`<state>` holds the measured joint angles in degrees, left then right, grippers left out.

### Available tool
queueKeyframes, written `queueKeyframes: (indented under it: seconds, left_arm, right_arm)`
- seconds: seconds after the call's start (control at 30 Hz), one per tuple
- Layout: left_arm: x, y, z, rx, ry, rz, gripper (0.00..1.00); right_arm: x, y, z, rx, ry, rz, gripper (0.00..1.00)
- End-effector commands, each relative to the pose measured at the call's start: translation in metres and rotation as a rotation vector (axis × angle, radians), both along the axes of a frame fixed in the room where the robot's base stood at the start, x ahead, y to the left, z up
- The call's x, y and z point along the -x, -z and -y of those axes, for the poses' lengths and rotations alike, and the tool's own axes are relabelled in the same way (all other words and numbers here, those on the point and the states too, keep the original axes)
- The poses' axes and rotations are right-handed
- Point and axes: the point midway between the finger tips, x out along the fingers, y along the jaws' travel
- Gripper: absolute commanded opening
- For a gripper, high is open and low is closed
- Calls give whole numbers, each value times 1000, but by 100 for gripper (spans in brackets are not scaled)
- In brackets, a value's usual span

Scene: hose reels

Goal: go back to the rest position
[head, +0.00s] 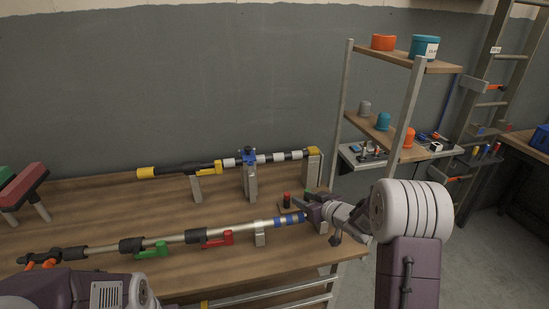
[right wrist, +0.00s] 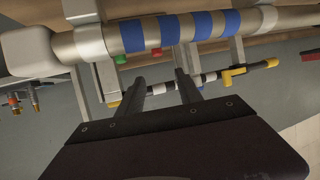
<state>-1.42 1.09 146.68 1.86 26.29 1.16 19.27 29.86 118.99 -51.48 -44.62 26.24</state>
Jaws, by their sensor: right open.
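My right gripper (head: 304,204) is open beside the right end of the front pipe (head: 185,238), which has blue bands near that end and red and green levers. In the right wrist view, my right gripper (right wrist: 160,90) shows two dark fingers spread apart, with nothing between them that I can see it hold. The blue-banded pipe (right wrist: 178,30) crosses the top of that view close to the fingertips; whether they touch is unclear. My left forearm shows at the bottom left of the head view, but its gripper is out of frame.
The wooden workbench (head: 95,205) carries a rear pipe (head: 185,169) on metal brackets. A small red-and-black piece (head: 287,199) stands near my right gripper. A shelf (head: 440,67) with cups is behind on the right. Open floor lies at the lower right.

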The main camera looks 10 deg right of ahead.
Motion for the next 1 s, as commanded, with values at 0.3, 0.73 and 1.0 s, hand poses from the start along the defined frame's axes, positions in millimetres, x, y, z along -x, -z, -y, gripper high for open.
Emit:
queueKeyframes:
  seconds: [0.3,0.73,1.0]
  left_arm:
    - [0,-20,0,0,0,0,0]
    - [0,-22,0,0,0,0,0]
    - [0,-22,0,0,0,0,0]
  right_arm:
    - [42,-68,-76,23,40,-51,42]
    - [279,66,-50,104,316,-986,42]
    - [301,69,-52,135,275,-1074,42]
